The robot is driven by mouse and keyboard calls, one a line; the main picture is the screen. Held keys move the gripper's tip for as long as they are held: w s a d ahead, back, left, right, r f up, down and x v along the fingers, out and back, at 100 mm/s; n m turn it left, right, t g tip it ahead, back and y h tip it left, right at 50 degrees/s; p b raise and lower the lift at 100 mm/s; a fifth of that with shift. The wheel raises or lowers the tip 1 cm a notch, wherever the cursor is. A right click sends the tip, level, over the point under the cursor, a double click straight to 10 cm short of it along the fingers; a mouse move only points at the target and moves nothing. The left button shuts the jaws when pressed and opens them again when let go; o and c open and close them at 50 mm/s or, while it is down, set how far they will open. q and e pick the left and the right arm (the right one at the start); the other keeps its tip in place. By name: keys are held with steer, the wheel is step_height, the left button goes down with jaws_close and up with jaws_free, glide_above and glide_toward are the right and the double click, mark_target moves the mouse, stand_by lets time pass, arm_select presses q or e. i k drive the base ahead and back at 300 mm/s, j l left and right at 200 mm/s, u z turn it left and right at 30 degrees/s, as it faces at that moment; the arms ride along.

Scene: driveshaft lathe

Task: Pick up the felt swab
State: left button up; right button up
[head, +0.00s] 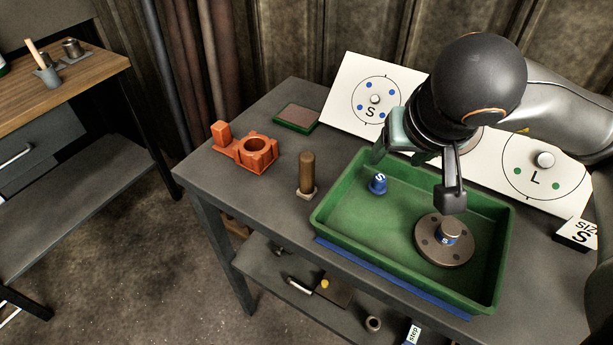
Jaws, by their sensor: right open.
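A brown upright cylinder with a pale foot (307,176), which looks like the felt swab, stands on the dark table left of the green tray (326,236). My right gripper (415,174) is open and points down over the tray, to the right of the swab and apart from it. Nothing shows between its fingers. Below it in the tray are a small blue piece marked S (377,184) and a round brown flange with a blue-banded hub (443,253). My left gripper is out of view.
An orange fixture (246,149) and a small green-edged pad (296,119) lie on the dark table (278,203). White boards marked S (340,98) and L (507,158) stand behind the tray. A white-topped block (577,235) sits at right. Bare tabletop surrounds the swab.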

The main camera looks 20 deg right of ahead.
mark_target(308, 190)
steer(key=i+j+z, duration=0.1)
steer(key=j+z, duration=0.2)
steer(key=j, duration=0.45)
steer(key=j+z, duration=0.3)
steer(key=j, duration=0.5)
